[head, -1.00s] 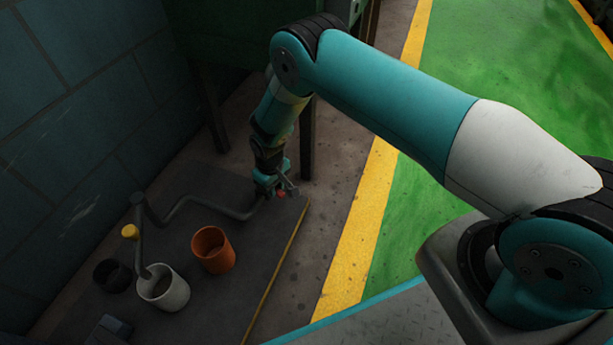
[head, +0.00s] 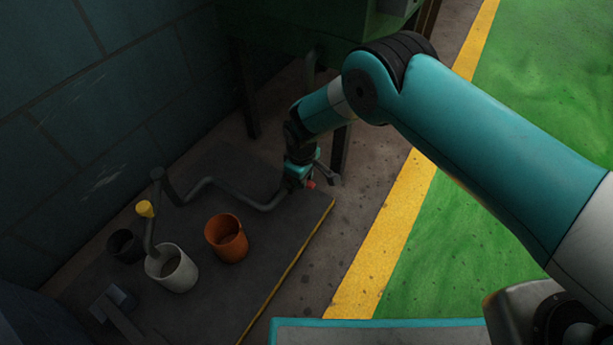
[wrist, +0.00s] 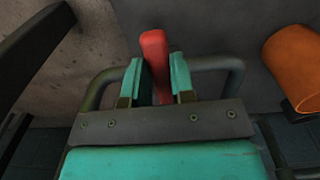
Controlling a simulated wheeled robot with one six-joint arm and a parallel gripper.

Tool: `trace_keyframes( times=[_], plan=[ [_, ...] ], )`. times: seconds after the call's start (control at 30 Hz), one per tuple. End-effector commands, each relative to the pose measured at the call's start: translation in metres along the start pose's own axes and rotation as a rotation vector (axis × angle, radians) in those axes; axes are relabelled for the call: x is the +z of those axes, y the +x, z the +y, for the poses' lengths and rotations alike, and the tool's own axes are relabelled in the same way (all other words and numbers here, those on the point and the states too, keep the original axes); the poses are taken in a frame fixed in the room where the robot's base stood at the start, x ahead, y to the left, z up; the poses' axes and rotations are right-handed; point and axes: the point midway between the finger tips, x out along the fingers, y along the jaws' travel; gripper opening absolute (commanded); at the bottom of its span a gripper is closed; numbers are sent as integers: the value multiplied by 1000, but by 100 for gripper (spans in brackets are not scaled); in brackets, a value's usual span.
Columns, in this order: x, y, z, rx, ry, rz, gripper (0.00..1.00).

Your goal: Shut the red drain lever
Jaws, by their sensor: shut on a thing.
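The red drain lever (wrist: 155,52) shows in the wrist view between the two teal fingers of my gripper (wrist: 156,80). The fingers are shut on it, and its rounded red end sticks out past them. In the head view my gripper (head: 302,182) is low at the right end of a dark bent pipe (head: 235,194). Only a small red bit of the lever (head: 310,184) shows there beside the gripper. The lever's base and pivot are hidden by the gripper.
An orange cup (head: 226,238), a white cup (head: 172,268) and a dark cup (head: 124,246) stand on the dark platform (head: 270,262) to the left. A green cabinet (head: 290,32) on legs stands behind my arm.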

Motion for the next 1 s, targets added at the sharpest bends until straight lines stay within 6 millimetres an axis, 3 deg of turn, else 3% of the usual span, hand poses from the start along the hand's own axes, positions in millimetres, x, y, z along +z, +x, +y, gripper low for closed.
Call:
trace_keyframes(
  times=[0.13,0.17,0.27,0.53,0.67,1.0],
  plan=[
    [2,1,0,-3,-6,-4,0],
    [2,1,0,-3,-6,-4,26],
    [2,1,1,-2,-4,-3,48],
    [2,0,1,-1,-2,0,49],
    [1,-10,1,0,-1,2,49],
    [1,-91,2,0,-1,2,49]
  ],
)
